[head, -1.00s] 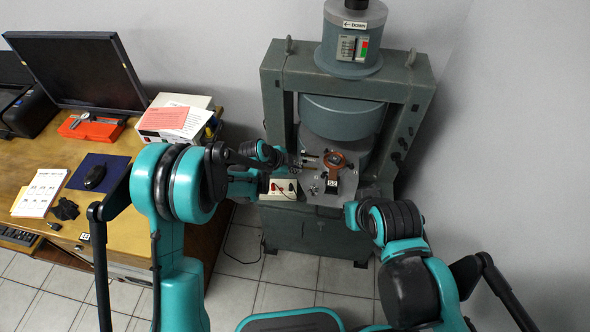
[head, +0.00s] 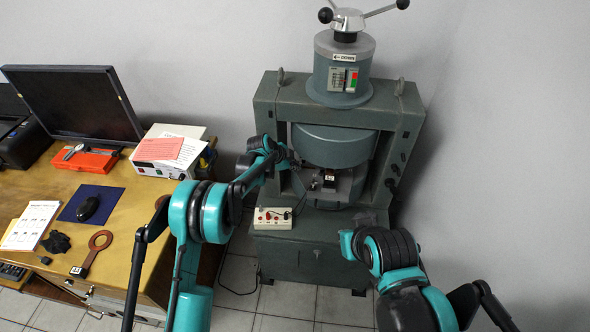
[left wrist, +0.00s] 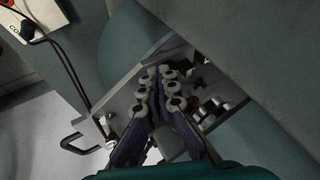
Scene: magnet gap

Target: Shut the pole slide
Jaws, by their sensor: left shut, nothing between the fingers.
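The grey-green magnet (head: 338,150) stands against the wall, with a heavy frame around its round upper pole. The pole slide itself is hard to pick out. My left gripper (head: 297,165) is at the left of the gap, partly hidden by the arm. In the left wrist view its fingers (left wrist: 162,98) are together and empty, over a grey plate (left wrist: 123,104) between the magnet's round bodies.
A white control box (head: 272,218) with a cable sits at the magnet's front left. The frame's posts and overhanging top surround the gap.

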